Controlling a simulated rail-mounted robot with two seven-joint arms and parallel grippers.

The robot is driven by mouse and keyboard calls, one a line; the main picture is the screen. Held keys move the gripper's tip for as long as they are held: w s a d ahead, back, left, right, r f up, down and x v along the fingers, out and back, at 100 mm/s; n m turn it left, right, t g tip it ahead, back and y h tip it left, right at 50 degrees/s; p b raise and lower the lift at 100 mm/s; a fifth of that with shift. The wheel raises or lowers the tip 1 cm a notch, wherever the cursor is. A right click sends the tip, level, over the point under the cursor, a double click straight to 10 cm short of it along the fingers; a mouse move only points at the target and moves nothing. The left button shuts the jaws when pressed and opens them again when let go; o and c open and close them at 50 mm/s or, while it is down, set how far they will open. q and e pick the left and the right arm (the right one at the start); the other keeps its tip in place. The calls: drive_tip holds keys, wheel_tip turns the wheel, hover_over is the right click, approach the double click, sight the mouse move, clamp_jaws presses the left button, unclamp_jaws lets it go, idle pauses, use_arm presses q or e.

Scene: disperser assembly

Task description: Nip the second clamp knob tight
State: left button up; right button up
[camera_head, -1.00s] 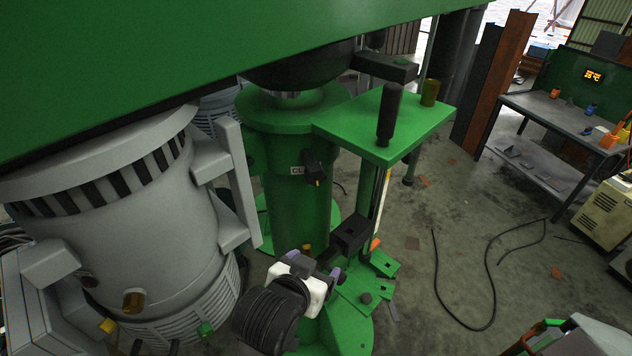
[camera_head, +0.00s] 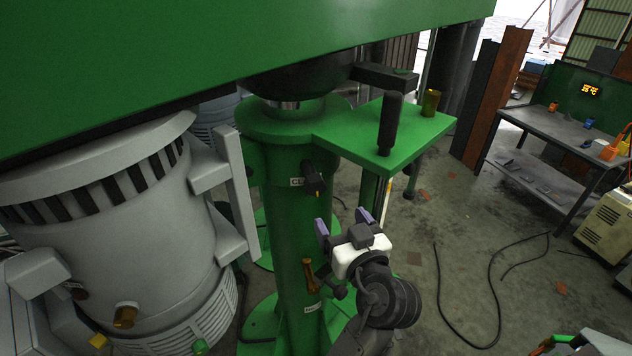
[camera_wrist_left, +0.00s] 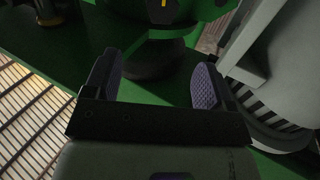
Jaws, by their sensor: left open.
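A black clamp knob (camera_head: 315,183) with a small yellow mark sits on the front of the green column (camera_head: 290,225), beside a label starting "CL". An amber lever (camera_head: 309,275) is lower on the column, above a second label. I cannot tell for sure which is the second clamp knob. My left gripper (camera_head: 343,222) is open and empty, its purple-padded fingers pointing up, right of the column and below the black knob. In the left wrist view the open fingers (camera_wrist_left: 155,82) frame a dark rounded part; a dark piece with a yellow mark (camera_wrist_left: 163,5) is at the top edge. My right gripper is not seen.
A green plate (camera_head: 360,135) with a black handle (camera_head: 390,125) and an amber cylinder (camera_head: 430,103) juts out above my gripper. A grey motor (camera_head: 130,230) stands left of the column. A black cable (camera_head: 465,310) lies on open floor at right.

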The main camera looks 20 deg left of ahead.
sight(318, 184)
use_arm(q)
drive_tip(key=p+x, duration=0.4)
drive_tip(key=x, duration=0.7)
drive_tip(key=shift+w+a+r, duration=0.15)
drive_tip(key=shift+w+a, duration=0.15)
drive_tip(key=shift+p+x, duration=0.45)
drive_tip(key=shift+x, duration=0.5)
drive_tip(key=shift+c, duration=0.2)
drive_tip(key=c, duration=0.8)
